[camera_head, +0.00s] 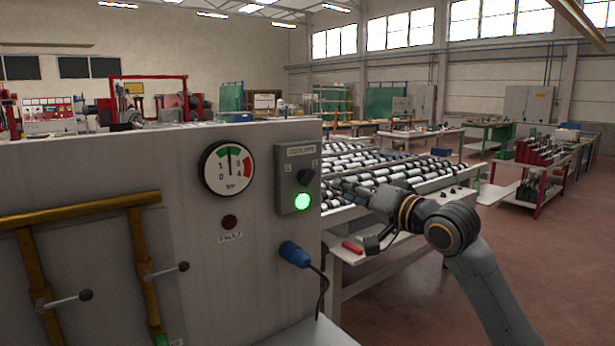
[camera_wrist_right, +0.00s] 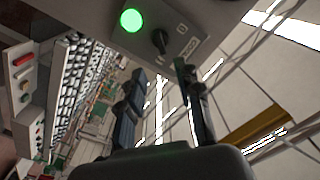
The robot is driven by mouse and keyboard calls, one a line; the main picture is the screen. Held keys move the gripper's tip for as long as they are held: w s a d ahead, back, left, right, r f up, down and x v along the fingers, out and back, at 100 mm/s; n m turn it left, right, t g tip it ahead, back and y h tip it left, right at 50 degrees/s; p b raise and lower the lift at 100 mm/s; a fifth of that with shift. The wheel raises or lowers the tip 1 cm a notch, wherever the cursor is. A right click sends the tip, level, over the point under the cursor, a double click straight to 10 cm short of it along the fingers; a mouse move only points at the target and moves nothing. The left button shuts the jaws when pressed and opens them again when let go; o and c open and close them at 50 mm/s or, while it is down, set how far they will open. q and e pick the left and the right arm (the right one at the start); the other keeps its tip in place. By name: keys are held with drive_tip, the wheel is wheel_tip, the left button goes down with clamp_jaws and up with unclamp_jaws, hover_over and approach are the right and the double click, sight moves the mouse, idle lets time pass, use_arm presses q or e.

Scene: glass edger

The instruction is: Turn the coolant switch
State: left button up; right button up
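The coolant switch is a black rotary knob (camera_head: 305,177) on a grey control box (camera_head: 286,191) fixed to the machine's front panel. A lit green lamp (camera_head: 302,201) sits below the knob. In the right wrist view the knob (camera_wrist_right: 160,41) shows beside the lit lamp (camera_wrist_right: 131,20) and a label plate. My right gripper (camera_head: 340,188) is just right of the box in the head view. In the wrist view its two fingers (camera_wrist_right: 161,74) are apart with nothing between them, and the knob lies a little beyond the tips, roughly between them. My left gripper is not in view.
A pressure gauge (camera_head: 228,167), a dark fault lamp (camera_head: 229,222) and a blue plug (camera_head: 293,254) with a cable are on the same panel. Yellow pipes with lever handles (camera_head: 72,299) are at left. A roller conveyor (camera_head: 400,170) stands behind my right arm. Open floor lies at right.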

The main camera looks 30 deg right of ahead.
drive_tip(key=p, duration=0.2)
approach(311, 179)
drive_tip(key=w, duration=0.4)
drive_tip(key=w+p, duration=0.1)
drive_tip(key=w, duration=0.1)
drive_tip(key=shift+w+a+r+p, duration=0.1)
drive_tip(key=shift+a+r+p, duration=0.1)
drive_tip(key=shift+r+p, duration=0.1)
drive_tip(key=shift+w+a+f+p, duration=0.15)
drive_tip(key=shift+w+p, duration=0.2)
drive_tip(key=shift+w, duration=1)
drive_tip(key=shift+w+f, duration=0.1)
drive_tip(key=shift+w, duration=0.1)
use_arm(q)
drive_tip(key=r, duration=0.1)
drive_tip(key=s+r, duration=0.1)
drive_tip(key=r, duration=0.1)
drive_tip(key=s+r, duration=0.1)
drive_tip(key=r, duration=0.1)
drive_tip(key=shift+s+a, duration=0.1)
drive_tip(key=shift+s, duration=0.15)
use_arm(e)
clamp_jaws()
